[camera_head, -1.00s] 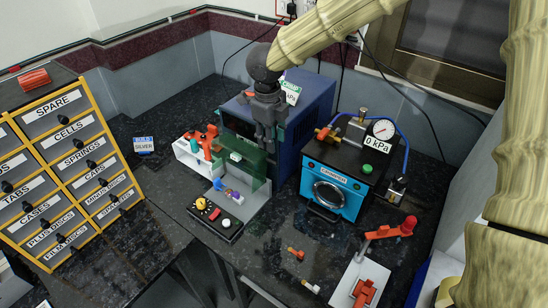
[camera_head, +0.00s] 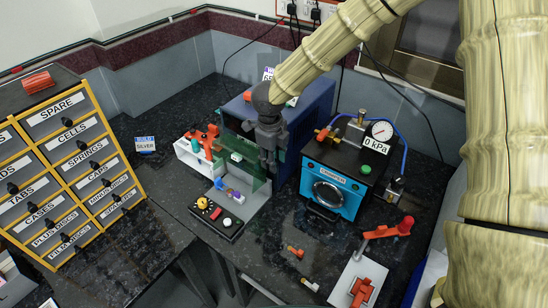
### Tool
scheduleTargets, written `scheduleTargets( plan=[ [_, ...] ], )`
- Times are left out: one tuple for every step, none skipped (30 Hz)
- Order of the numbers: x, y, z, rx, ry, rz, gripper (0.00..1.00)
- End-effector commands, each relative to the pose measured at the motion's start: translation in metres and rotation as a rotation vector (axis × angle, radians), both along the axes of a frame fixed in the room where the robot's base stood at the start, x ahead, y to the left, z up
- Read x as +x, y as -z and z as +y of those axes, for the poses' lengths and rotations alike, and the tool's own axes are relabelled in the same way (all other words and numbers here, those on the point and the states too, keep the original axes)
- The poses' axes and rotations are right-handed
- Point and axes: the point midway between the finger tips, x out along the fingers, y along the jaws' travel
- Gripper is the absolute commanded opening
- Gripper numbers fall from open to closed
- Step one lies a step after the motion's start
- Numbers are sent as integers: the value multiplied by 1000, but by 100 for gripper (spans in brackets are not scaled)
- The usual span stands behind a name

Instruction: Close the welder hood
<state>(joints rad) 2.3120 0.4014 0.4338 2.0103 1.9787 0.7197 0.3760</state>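The welder is the dark blue box (camera_head: 312,113) on the bench at mid-view, with a grey work plate in front of it. Its hood looks like the green see-through panel (camera_head: 240,160), which stands upright over the back of the plate. Small purple and white parts and a control block with a yellow knob (camera_head: 203,203) lie in front of it. My gripper (camera_head: 268,164) is dark grey and points down at the right side of the green panel. It hides part of the welder's front. I cannot tell whether it touches the panel, or whether its fingers are open.
A blue crimper (camera_head: 334,190) with a gauge behind it stands close on the right. A white holder with red-orange clamps (camera_head: 195,152) is on the left. A labelled drawer cabinet (camera_head: 70,165) stands further left. A red-handled press (camera_head: 360,280) is at front right.

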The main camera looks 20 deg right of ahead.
Motion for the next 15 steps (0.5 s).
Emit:
scheduleTargets(
  plan=[
    [0, 0, 0, 0, 0, 0, 24],
    [0, 0, 0, 0, 0, 0, 19],
    [0, 0, 0, 0, 0, 0, 12],
    [0, 0, 0, 0, 0, 0, 6],
    [0, 0, 0, 0, 0, 0, 1],
    [0, 0, 0, 0, 0, 0, 0],
    [0, 0, 0, 0, 0, 0, 0],
    [0, 0, 0, 0, 0, 0, 0],
    [0, 0, 0, 0, 0, 0, 0],
    [0, 0, 0, 0, 0, 0, 0],
    [0, 0, -3, 0, 0, 0, 0],
    [0, 0, -2, -1, 0, -1, 0],
    [0, 0, -1, -2, 0, -1, 0],
    [0, 0, -1, -2, -1, -2, 0],
    [0, 0, 0, -5, -1, -4, 0]
  ],
)
